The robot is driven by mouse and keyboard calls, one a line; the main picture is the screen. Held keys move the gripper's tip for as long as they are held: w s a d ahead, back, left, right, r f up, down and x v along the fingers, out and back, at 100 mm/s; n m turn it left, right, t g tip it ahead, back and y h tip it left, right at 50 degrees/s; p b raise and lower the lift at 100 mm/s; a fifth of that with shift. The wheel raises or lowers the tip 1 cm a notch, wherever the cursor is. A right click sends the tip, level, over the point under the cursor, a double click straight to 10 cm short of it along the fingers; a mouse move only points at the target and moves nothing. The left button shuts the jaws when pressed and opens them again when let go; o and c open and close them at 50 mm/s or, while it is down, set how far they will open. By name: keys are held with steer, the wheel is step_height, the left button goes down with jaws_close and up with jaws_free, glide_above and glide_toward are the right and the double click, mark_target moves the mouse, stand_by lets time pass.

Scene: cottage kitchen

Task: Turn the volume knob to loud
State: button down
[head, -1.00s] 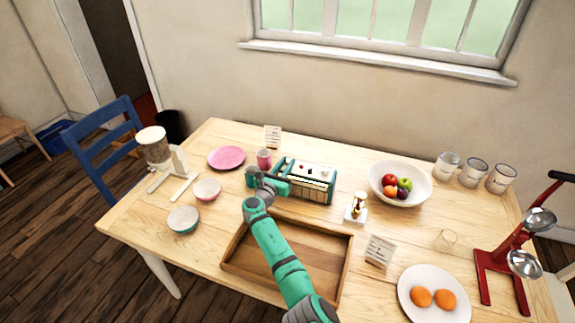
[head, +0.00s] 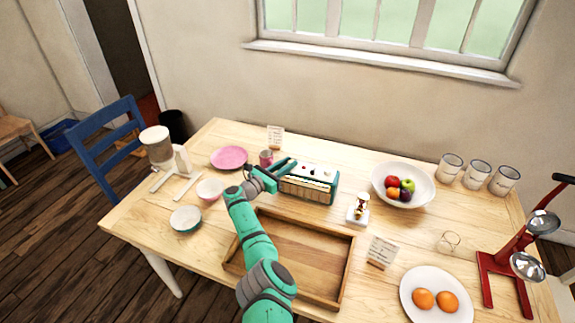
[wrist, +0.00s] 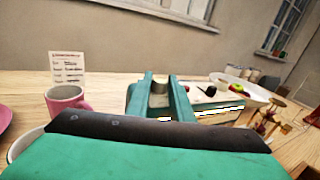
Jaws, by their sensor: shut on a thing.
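The teal radio (head: 308,183) with a cream top stands on the table behind the wooden tray. Small dark and red controls show on its top. It also shows in the wrist view (wrist: 215,108), to the right of my fingers. My gripper (head: 284,170) is at the radio's left end. In the wrist view its two teal fingers (wrist: 161,98) close around a small pale round piece, the volume knob (wrist: 160,87). The fingers hide part of the knob, and I cannot read its setting.
A pink mug (head: 266,157) stands close to the left of my gripper, with a card (head: 276,137) behind it. The empty wooden tray (head: 347,272) lies in front. A small figurine (head: 358,210) and fruit bowl (head: 380,190) are to the right.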

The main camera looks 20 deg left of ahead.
steer(key=shift+w+a+h, duration=0.1)
steer(key=shift+h, duration=0.2)
stand_by(0.6)
steer(key=c, duration=1.6)
jaws_free()
steer(key=shift+o, duration=0.2)
steer(key=v, duration=1)
steer(key=shift+s+a, duration=0.2)
steer(key=shift+s, duration=0.15)
